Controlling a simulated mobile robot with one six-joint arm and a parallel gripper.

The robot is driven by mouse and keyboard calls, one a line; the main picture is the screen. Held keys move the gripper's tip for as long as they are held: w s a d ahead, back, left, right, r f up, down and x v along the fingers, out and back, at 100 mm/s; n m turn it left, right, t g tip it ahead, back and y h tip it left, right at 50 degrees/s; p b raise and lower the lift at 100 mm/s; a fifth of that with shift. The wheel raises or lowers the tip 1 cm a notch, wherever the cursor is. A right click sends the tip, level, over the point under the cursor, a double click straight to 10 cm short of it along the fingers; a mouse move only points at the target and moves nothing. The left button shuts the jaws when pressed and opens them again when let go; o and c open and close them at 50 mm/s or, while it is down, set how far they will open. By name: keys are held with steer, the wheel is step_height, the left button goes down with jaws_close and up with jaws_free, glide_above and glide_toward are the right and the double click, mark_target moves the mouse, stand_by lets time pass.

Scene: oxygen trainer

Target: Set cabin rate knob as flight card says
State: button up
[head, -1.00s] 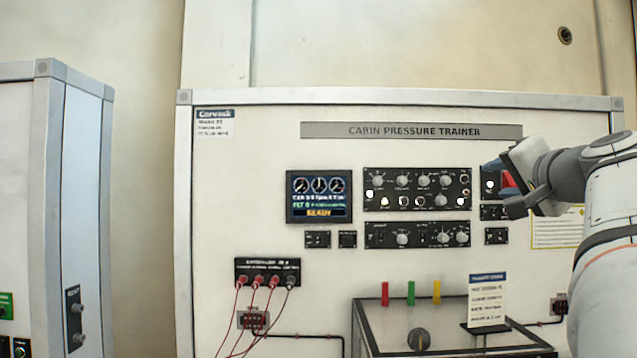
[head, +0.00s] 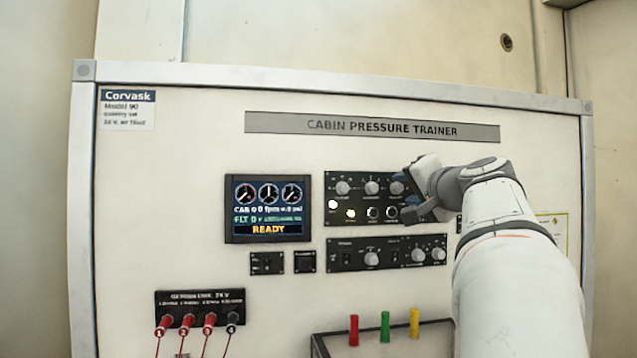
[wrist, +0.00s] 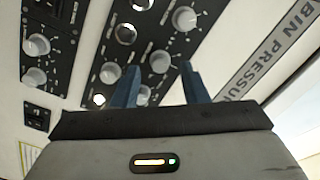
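The upper black knob panel (head: 335,222) on the trainer face carries several grey knobs; its labels are too small to read, so I cannot tell which one is the cabin rate knob. My gripper (head: 412,203) is in front of this panel's right end and hides part of it. In the wrist view my gripper (wrist: 160,68) is open, its two blue-grey fingers apart. A grey knob (wrist: 160,62) shows between the fingertips, and another knob (wrist: 143,97) shows lower, close to the left finger. Contact cannot be told. The flight card is out of sight.
A display (head: 268,208) reading READY is left of the panel. A lower knob panel (head: 345,255) sits beneath. Red (head: 353,330), green (head: 385,326) and yellow (head: 414,322) pegs stand on a console (head: 330,345) below. Numbered red plugs (head: 186,321) with cables are lower left.

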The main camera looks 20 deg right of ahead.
steer(key=shift+w+d, duration=0.2)
steer(key=shift+w, duration=0.75)
steer(key=shift+c, duration=0.2)
jaws_close()
